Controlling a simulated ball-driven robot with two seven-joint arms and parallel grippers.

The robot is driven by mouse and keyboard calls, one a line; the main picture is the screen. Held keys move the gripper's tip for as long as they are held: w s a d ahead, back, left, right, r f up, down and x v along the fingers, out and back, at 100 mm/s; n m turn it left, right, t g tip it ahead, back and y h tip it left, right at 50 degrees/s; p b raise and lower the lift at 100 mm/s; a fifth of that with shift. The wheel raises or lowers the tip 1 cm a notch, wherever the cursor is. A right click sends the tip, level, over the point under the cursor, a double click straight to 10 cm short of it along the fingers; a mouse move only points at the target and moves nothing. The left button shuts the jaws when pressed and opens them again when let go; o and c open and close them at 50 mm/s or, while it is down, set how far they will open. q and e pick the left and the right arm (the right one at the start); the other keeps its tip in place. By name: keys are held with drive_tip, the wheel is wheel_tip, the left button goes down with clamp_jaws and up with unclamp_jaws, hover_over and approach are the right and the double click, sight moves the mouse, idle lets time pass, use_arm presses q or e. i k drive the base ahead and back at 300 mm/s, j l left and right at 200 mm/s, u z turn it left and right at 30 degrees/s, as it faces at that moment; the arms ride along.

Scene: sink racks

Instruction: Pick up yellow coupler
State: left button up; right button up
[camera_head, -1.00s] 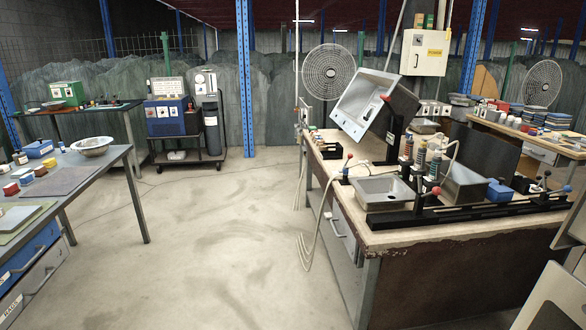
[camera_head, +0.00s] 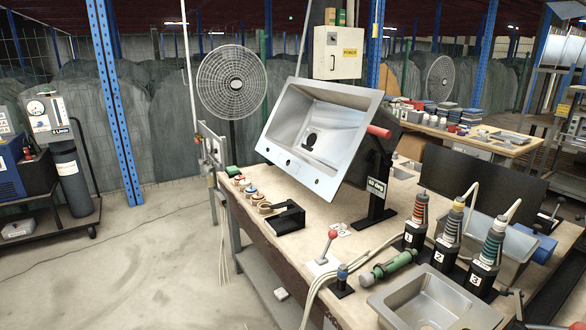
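No separate part is clearly readable as the yellow coupler. The middle tool (camera_head: 451,235), labelled 2, has a yellow band near its top and stands upright in a black holder between tool 1 (camera_head: 416,222), with red-orange rings, and tool 3 (camera_head: 488,255), with green rings. A row of small round pieces with coloured tops (camera_head: 246,187) sits on the bench's left side; they are too small to tell which is a yellow coupler. Neither of my grippers shows in the view.
A tilted steel sink (camera_head: 318,135) is held on a black stand (camera_head: 376,195) on the bench (camera_head: 290,240). A green cylindrical tool (camera_head: 390,265), a red-knobbed lever (camera_head: 327,250) and another sink (camera_head: 432,300) are nearer. Cables cross the bench front.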

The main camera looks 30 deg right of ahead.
sight(459, 205)
drive_tip(key=i+z, duration=0.4)
drive_tip(key=i, duration=0.15)
drive_tip(key=i+j+z, duration=0.15)
drive_tip(key=i+z, duration=0.25)
drive_tip(key=i+j+z, duration=0.45)
drive_tip(key=i, duration=0.15)
drive_tip(key=i+l, duration=0.05)
